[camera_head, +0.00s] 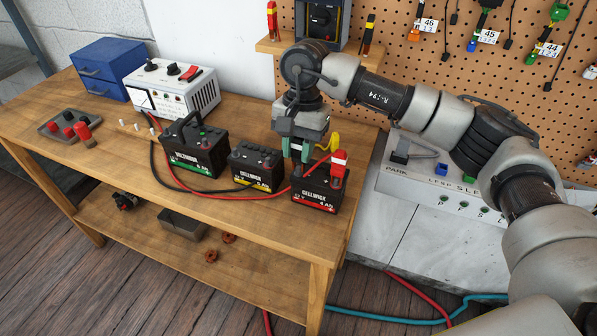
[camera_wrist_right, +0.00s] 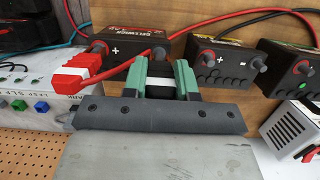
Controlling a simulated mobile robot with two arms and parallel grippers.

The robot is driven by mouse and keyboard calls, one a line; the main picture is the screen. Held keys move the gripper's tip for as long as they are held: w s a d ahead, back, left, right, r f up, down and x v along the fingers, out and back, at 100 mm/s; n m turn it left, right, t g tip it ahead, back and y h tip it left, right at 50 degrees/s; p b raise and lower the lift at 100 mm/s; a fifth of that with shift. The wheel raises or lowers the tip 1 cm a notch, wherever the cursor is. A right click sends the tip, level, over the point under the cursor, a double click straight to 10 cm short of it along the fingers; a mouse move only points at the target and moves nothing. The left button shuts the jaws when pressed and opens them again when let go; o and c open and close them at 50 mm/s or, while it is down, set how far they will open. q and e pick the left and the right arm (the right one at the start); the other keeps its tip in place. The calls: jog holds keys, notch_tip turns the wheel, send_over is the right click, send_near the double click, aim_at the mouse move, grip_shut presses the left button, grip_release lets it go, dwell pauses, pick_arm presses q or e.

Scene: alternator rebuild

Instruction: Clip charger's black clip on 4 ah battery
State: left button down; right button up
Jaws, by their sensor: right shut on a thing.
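The 4 Ah battery (camera_head: 318,201), black with a red label stripe, stands at the right end of the bench. It also shows in the right wrist view (camera_wrist_right: 125,40). A red clip with a white band (camera_head: 339,165) sits at its plus terminal; the same red clip shows in the wrist view (camera_wrist_right: 85,72). My right gripper (camera_head: 296,158) points down over the battery's other terminal side. In the wrist view its green fingers (camera_wrist_right: 160,70) are shut on the black clip (camera_wrist_right: 160,88), which has a white band. Whether its jaws grip the terminal is hidden. My left gripper is out of view.
A yellow-labelled battery (camera_head: 257,167) and a green-labelled battery (camera_head: 195,150) stand close by on the left. The charger (camera_head: 172,92) and a blue drawer box (camera_head: 103,68) are behind. Red and black cables cross the bench. A pegboard (camera_head: 420,80) rises behind my right arm.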

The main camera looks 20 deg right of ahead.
jog(key=shift+f, duration=0.4)
jog(key=o, duration=0.8)
jog(key=shift+r+p, duration=1.8)
jog(key=shift+r, duration=2.5)
